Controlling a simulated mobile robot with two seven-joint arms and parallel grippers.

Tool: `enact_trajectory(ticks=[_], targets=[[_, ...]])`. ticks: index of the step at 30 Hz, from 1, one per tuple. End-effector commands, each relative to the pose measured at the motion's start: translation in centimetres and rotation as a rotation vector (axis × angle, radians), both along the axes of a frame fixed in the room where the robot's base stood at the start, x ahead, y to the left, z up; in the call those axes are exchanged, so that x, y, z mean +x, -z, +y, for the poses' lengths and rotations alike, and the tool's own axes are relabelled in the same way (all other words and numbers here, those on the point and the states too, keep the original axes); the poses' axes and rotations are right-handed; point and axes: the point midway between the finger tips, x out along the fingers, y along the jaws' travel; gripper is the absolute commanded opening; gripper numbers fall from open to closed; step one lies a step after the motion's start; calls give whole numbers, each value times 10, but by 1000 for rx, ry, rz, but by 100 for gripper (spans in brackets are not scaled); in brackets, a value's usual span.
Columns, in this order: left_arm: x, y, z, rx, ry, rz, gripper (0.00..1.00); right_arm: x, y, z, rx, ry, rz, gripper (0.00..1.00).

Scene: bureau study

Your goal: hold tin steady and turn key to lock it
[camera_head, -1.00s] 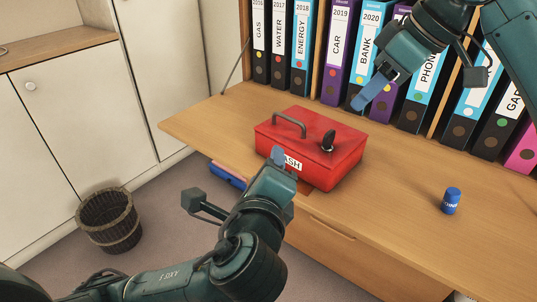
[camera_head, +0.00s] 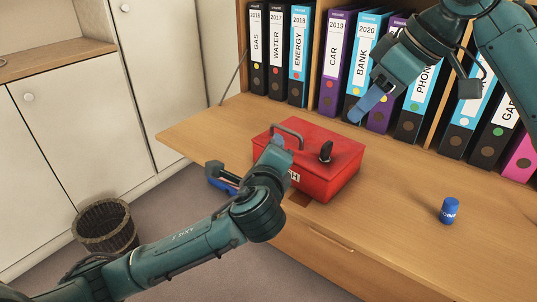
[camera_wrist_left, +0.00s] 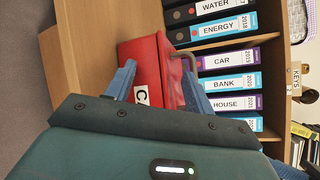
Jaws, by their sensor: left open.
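The red tin (camera_head: 338,176) with a white label stands shut on the wooden desk flap. Its grey carrying handle (camera_head: 287,131) is on the lid, and a black key (camera_head: 326,151) stands up from the lid. My left gripper (camera_head: 277,143) is at the tin's front left, partly hiding the label. In the left wrist view its blue fingers (camera_wrist_left: 160,88) are apart, with the tin (camera_wrist_left: 147,52) between and beyond them; contact cannot be told. My right gripper (camera_head: 368,106) is above and behind the tin, apart from it, its finger spacing unclear.
A row of binders (camera_head: 335,50) stands behind the desk flap (camera_head: 410,225). A small blue can (camera_head: 450,211) stands on the right of the flap. A wicker basket (camera_head: 105,226) is on the floor at left. The flap between tin and can is clear.

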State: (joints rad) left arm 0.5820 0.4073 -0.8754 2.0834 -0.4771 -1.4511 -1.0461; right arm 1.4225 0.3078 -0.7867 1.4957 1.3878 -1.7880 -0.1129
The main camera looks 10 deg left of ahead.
Motion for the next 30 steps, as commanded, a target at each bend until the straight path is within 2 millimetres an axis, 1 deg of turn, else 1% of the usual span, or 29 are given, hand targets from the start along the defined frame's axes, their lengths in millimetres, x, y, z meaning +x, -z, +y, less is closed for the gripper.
enact_trajectory(ticks=[2,21,30], targets=[[0,0,0,0,0,0,52,0,0,0,0,0,0,36],[-1,1,-1,0,2,3,0,0,0,0,0,0,0,36],[-1,5,-1,2,3,13,0,0,0,0,0,0,0,36]])
